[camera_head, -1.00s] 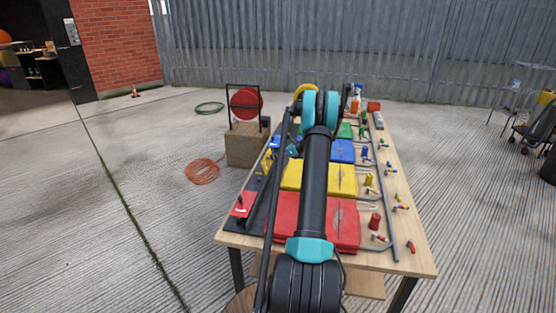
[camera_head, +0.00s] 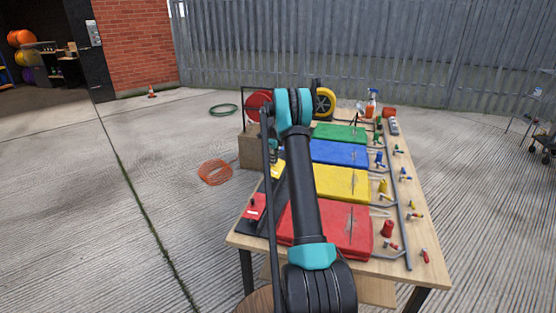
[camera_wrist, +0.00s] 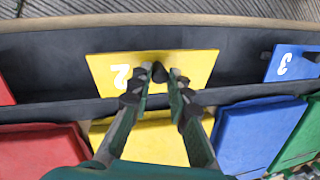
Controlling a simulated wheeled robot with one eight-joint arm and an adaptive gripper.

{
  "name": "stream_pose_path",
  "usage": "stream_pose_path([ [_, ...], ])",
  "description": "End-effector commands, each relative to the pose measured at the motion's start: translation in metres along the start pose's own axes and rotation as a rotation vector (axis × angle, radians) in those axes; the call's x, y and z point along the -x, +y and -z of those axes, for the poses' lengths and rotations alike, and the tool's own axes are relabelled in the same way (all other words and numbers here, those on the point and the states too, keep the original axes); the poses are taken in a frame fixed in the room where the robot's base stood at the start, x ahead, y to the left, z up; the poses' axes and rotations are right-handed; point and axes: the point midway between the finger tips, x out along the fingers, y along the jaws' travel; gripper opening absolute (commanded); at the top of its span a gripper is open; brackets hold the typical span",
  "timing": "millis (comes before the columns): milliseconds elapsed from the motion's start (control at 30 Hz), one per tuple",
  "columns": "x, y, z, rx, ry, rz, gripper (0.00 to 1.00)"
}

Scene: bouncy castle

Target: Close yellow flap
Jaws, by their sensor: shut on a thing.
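The yellow flap (camera_wrist: 195,65) with a white "2" lies across the dark strip in the middle of the wrist view. Its yellow edge also shows in the head view (camera_head: 277,170), left of the yellow box, mostly behind my arm. My gripper (camera_wrist: 163,76) is over the flap's middle. Its fingers are close together around a small dark part at the flap, probably its knob, which they partly hide. The yellow box (camera_wrist: 158,140) sits below the flap in the wrist view, also seen in the head view (camera_head: 342,182). The flap's tilt is unclear.
A red flap (camera_head: 256,207) and red box (camera_head: 330,228) lie nearer on the table. A blue flap (camera_wrist: 290,63) with a "3" is right of the yellow one; a blue box (camera_head: 340,152) and green box (camera_head: 340,132) lie farther back. Small taps line the right side.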

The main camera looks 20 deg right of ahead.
Motion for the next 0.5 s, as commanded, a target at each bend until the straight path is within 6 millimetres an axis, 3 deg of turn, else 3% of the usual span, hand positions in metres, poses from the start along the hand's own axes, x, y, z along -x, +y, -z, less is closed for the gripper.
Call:
stream_pose_path([
  [500, -0.018, 0.006, -0.016, 0.053, 0.287, 0.061, 0.0],
])
